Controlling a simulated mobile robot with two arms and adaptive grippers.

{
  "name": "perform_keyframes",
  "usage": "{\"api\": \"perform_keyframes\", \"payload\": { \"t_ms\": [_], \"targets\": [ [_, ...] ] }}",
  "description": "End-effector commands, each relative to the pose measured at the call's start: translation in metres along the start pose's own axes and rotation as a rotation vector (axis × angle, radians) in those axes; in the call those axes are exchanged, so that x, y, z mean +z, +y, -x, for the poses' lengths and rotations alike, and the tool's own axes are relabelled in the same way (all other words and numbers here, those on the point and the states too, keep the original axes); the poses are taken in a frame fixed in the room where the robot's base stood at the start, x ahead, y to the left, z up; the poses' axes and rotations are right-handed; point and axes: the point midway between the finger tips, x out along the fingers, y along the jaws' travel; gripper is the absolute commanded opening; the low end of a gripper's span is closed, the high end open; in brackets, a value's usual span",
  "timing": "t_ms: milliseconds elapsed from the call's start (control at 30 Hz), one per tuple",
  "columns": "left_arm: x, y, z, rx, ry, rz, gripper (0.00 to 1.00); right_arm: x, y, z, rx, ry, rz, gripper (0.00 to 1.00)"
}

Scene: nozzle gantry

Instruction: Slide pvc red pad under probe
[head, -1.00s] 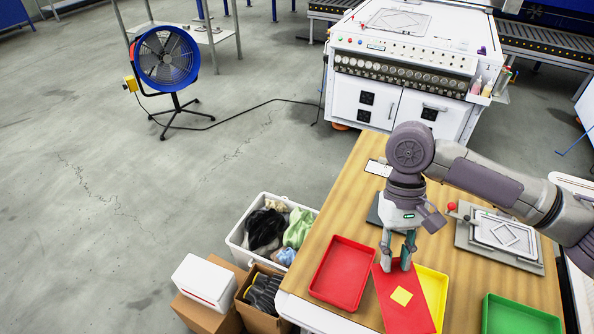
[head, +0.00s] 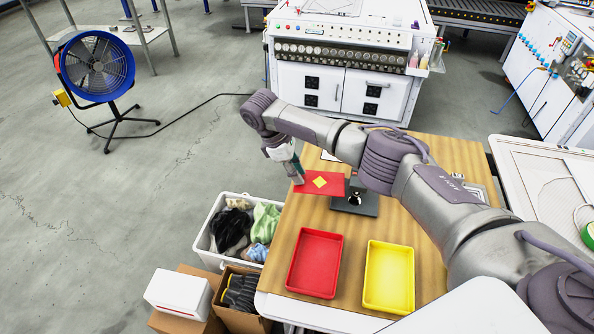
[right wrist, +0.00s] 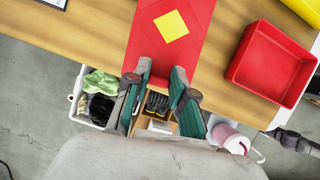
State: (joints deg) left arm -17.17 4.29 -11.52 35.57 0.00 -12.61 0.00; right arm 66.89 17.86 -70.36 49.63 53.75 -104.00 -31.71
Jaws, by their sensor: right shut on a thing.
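The red pad (head: 308,188) has a yellow square in its middle. It is held out flat over the left part of the wooden table, left of a dark grey plate. My right gripper (head: 297,180) is shut on the pad's left end. In the right wrist view, the pad (right wrist: 170,56) extends away from the fingertips (right wrist: 158,78). The dark grey plate (head: 368,209) has a small black part above it, perhaps the probe's stand. My arm hides much of it, and I cannot make out a probe tip. My left gripper is not in view.
A red tray (head: 316,263) and a yellow tray (head: 389,277) stand on the table's (head: 345,240) near part. A white bin of cloths (head: 203,237) and cardboard boxes stand left of the table. A white machine (head: 345,85) stands behind. My arm crosses the table.

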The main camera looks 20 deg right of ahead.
Motion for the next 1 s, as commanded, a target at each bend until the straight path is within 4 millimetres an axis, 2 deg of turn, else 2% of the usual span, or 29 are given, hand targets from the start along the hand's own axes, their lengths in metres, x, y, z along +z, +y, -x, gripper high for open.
{"api": "perform_keyframes", "payload": {
  "t_ms": [567, 633, 1000],
  "targets": [
    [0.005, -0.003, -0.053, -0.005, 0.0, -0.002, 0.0, -0.018, 0.0, -0.044, 0.001, 0.0, 0.004, 0.0],
    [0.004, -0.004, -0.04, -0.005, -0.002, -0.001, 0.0, -0.007, 0.0, -0.039, 0.0, -0.001, 0.002, 0.0],
    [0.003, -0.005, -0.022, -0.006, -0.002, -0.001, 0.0, 0.027, -0.005, -0.054, 0.0, -0.002, 0.002, 0.0]
  ]
}}
